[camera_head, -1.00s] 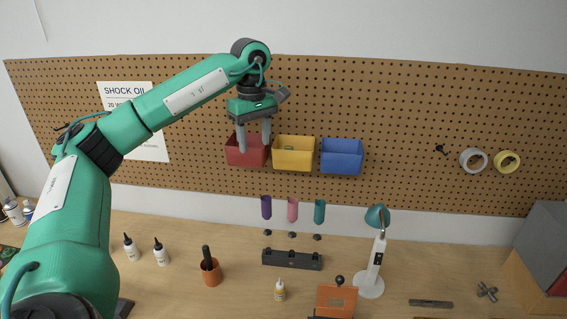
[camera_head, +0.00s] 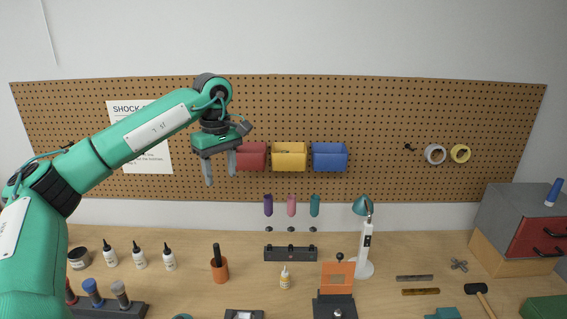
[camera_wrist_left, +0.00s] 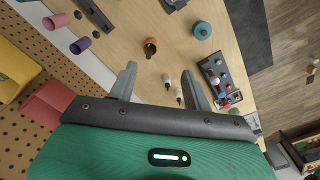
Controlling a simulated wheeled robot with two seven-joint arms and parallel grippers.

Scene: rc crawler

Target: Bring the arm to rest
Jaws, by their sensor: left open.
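My left arm comes in from the left in the head view. Its gripper (camera_head: 220,168) points down in front of the pegboard, just left of the red bin (camera_head: 252,155). The two grey fingers are spread apart with nothing between them. In the left wrist view the open fingers (camera_wrist_left: 163,85) show above the workbench (camera_wrist_left: 215,25), with bench items visible beyond the gap. My right gripper is in neither view.
A yellow bin (camera_head: 289,156) and a blue bin (camera_head: 329,156) hang beside the red one. Below, the bench holds several bottles, an orange pot (camera_head: 220,270), a lamp (camera_head: 364,240) and an orange-and-black device (camera_head: 337,280). A grey-and-red drawer box (camera_head: 520,222) stands at right.

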